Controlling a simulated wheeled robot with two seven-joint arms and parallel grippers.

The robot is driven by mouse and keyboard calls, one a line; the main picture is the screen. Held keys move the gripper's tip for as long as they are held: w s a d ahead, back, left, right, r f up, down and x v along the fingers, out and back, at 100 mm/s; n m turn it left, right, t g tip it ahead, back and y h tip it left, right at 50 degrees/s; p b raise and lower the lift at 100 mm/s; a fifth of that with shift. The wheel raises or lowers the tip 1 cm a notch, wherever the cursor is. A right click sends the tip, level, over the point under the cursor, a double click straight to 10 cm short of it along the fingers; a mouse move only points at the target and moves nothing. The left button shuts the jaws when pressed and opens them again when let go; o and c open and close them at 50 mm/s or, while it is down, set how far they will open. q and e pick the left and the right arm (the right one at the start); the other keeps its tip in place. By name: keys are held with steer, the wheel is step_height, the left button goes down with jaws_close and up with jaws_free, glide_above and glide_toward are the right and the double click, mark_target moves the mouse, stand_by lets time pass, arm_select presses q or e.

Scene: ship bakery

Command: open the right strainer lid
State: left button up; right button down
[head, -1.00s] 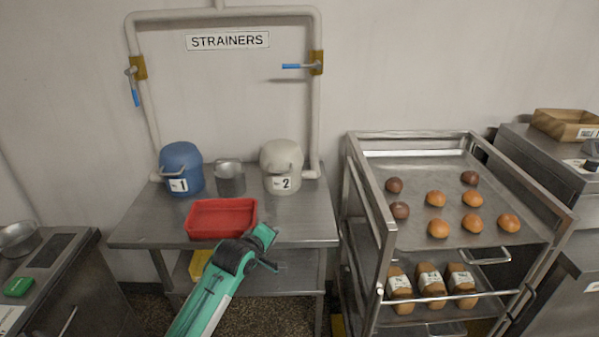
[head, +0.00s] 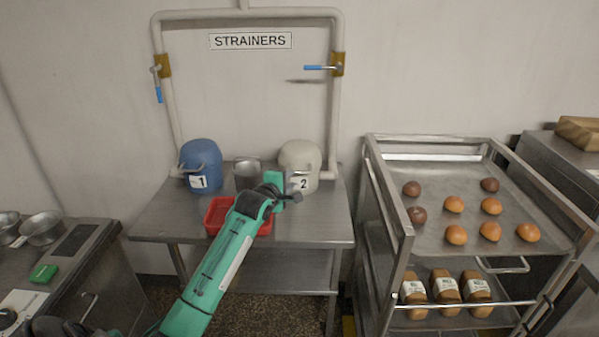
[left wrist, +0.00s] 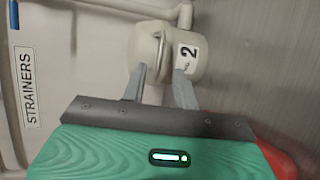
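The right strainer (head: 302,153) is cream with a domed lid and a "2" label. It stands on the steel table under the pipes, and its lid looks closed. My left gripper (head: 296,190) is in front of it in the head view and hides part of its body and label. In the left wrist view the strainer (left wrist: 147,48) appears turned on its side, with its handle (left wrist: 161,48) on the near side of the lid. The left gripper's two fingers (left wrist: 160,84) are apart with nothing between them, pointing at the strainer. My right gripper is not in view.
A blue strainer labelled "1" (head: 203,160) and a metal pot (head: 247,173) stand left of the right strainer. A red tray (head: 216,214) lies on the table (head: 325,229), partly behind my left arm. A bread rack (head: 405,250) stands close on the right.

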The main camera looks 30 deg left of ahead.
mark_target(299, 172)
arm_select(q)
steer(key=p+x, duration=0.1)
steer(key=x, duration=0.7)
steer(key=shift+w, duration=0.2)
jaws_close()
